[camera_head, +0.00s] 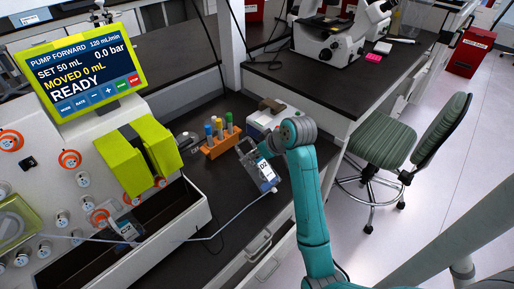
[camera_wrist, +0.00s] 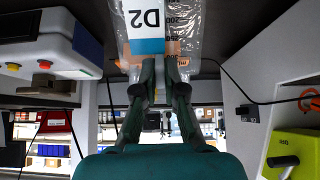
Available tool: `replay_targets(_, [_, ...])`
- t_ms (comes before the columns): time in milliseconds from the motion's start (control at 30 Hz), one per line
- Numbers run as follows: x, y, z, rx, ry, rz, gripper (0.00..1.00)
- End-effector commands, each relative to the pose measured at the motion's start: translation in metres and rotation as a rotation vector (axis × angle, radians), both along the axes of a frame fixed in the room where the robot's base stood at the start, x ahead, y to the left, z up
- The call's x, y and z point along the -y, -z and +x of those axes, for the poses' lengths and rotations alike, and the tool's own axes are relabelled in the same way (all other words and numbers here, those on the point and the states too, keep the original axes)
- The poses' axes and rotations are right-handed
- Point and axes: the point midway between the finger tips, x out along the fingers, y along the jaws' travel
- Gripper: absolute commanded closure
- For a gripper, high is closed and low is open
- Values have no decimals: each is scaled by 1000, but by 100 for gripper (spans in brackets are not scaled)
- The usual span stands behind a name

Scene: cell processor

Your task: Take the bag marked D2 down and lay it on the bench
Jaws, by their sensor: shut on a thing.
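The clear bag marked D2 (camera_head: 268,180) hangs from my gripper (camera_head: 246,147) over the dark bench (camera_head: 205,177), its white and blue label facing the head camera. Whether its lower end touches the bench I cannot tell. In the wrist view the bag (camera_wrist: 187,25) appears upside down, and my gripper (camera_wrist: 163,68) is shut on its edge at the orange print. A thin pale tube (camera_head: 235,217) runs from the bag's lower end down and left toward the machine.
A bag marked C2 (camera_head: 125,231) sits at the white pump machine (camera_head: 180,215). An orange rack (camera_head: 221,146) with capped tubes stands behind the D2 bag, near a white device (camera_head: 262,122). A microscope (camera_head: 335,40) and green chair (camera_head: 385,140) are farther right.

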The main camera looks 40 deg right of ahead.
Motion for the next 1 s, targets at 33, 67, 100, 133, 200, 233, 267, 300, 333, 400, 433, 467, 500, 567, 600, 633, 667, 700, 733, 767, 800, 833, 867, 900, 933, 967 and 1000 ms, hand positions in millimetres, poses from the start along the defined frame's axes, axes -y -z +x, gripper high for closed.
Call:
replay_targets(33, [0, 3, 0, 0, 0, 0, 100])
replay_targets(67, [0, 4, 0, 0, 0, 0, 100])
replay_targets(100, [0, 5, 0, 0, 0, 0, 100])
replay_targets(133, [0, 6, 0, 0, 0, 0, 100])
replay_targets(200, [0, 7, 0, 0, 0, 0, 100])
replay_targets(233, [0, 7, 0, 0, 1, -1, 100])
replay_targets(267, [0, 7, 0, 0, 0, 0, 100])
replay_targets(300, [0, 7, 0, 0, 1, -1, 100])
replay_targets(333, [0, 7, 0, 0, 1, -1, 100])
replay_targets(400, [0, 7, 0, 0, 1, -1, 100])
replay_targets(433, [0, 7, 0, 0, 1, -1, 100])
replay_targets(467, [0, 7, 0, 0, 1, -1, 88])
replay_targets(500, [0, 7, 0, 0, 0, 0, 78])
replay_targets(567, [0, 7, 0, 0, 0, 0, 63])
replay_targets(600, [0, 7, 0, 0, 0, 0, 62])
replay_targets(633, [0, 7, 0, 0, 0, 0, 62])
replay_targets(667, [0, 7, 0, 0, 0, 0, 62])
replay_targets(700, [0, 7, 0, 0, 0, 0, 62])
replay_targets(733, [0, 7, 0, 0, 0, 0, 62])
replay_targets(767, [0, 7, 0, 0, 0, 0, 62])
replay_targets(800, [0, 7, 0, 0, 0, 0, 62])
replay_targets(833, [0, 7, 0, 0, 0, 0, 62])
replay_targets(867, [0, 6, 0, 0, 1, -1, 62])
replay_targets(900, [0, 5, -1, 1, 1, -1, 62])
replay_targets(933, [0, 4, -2, 1, 1, -1, 62])
replay_targets(967, [1, 2, -3, 1, 1, 0, 62])
replay_targets(1000, [1, -1, -6, 1, 1, 0, 62])
